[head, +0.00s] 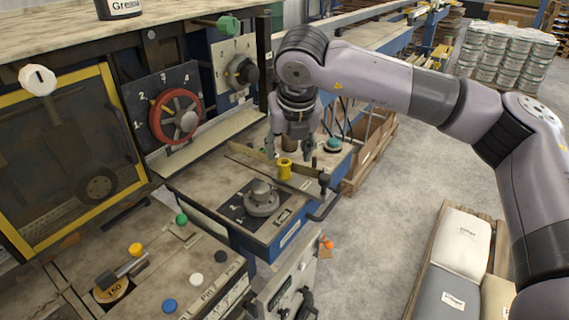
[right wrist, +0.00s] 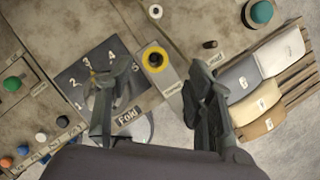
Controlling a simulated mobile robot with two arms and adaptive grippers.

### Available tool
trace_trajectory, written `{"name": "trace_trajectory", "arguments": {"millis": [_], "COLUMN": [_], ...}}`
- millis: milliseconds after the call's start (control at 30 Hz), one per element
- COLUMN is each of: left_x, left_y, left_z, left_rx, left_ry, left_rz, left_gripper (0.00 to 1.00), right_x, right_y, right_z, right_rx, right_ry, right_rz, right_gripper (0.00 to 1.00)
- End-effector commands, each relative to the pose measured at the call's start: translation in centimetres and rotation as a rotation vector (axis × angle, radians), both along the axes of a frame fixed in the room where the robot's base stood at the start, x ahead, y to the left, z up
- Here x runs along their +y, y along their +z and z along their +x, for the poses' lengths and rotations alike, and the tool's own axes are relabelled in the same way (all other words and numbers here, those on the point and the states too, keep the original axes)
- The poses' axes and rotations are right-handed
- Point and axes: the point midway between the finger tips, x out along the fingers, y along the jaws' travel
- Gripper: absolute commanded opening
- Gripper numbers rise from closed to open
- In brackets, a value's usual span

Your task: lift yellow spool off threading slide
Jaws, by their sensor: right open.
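The yellow spool (head: 285,168) stands upright on the blue-edged bench in the head view, with a dark hole in its top. In the right wrist view the yellow spool (right wrist: 155,57) sits at the end of a grey labelled strip (right wrist: 174,90), which appears to be the threading slide. My right gripper (head: 290,153) points down over the bench, just behind and above the spool in the head view. My left gripper is out of view.
A grey fold dial (head: 262,198) on a numbered plate is close in front of the spool. A teal knob (head: 333,144) and a black-knobbed lever (head: 324,181) stand near the right edge. A red handwheel (head: 175,115) is on the panel at left. Sacks (head: 462,242) lie on a floor pallet.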

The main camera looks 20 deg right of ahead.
Motion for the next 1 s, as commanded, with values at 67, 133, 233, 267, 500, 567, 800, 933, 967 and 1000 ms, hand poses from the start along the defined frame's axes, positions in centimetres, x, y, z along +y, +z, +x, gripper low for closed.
{"name": "trace_trajectory", "arguments": {"millis": [67, 133, 233, 267, 500, 567, 800, 933, 967, 1000], "left_x": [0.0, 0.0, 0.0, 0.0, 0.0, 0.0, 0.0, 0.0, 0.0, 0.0], "left_y": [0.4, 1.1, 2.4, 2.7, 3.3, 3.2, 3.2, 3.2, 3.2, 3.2], "left_z": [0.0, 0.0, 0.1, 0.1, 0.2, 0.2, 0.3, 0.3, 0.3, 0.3], "left_rx": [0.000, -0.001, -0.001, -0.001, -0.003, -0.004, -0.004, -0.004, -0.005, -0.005], "left_ry": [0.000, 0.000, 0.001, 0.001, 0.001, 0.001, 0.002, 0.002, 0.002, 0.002], "left_rz": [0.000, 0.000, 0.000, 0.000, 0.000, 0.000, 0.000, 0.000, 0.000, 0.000], "left_gripper": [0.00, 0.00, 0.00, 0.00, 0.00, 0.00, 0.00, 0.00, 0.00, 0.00], "right_x": [0.0, 0.1, 0.3, 0.4, 0.3, 0.3, 0.3, 0.3, 0.3, 0.3], "right_y": [-0.3, -0.8, -2.1, -2.5, -4.9, -5.0, -5.0, -5.0, -5.0, -5.0], "right_z": [0.1, 0.4, 1.0, 1.1, 2.0, 2.0, 2.0, 2.0, 2.0, 2.0], "right_rx": [0.002, 0.003, 0.005, 0.005, 0.001, 0.001, 0.001, 0.001, 0.001, 0.001], "right_ry": [0.000, 0.000, -0.001, 0.000, 0.000, 0.000, 0.000, 0.000, 0.000, 0.000], "right_rz": [0.000, -0.002, -0.001, -0.002, 0.001, 0.001, 0.001, 0.001, 0.001, 0.001], "right_gripper": [0.49, 0.49, 0.49, 0.49, 0.49, 0.49, 0.42, 0.34, 0.32, 0.29]}}
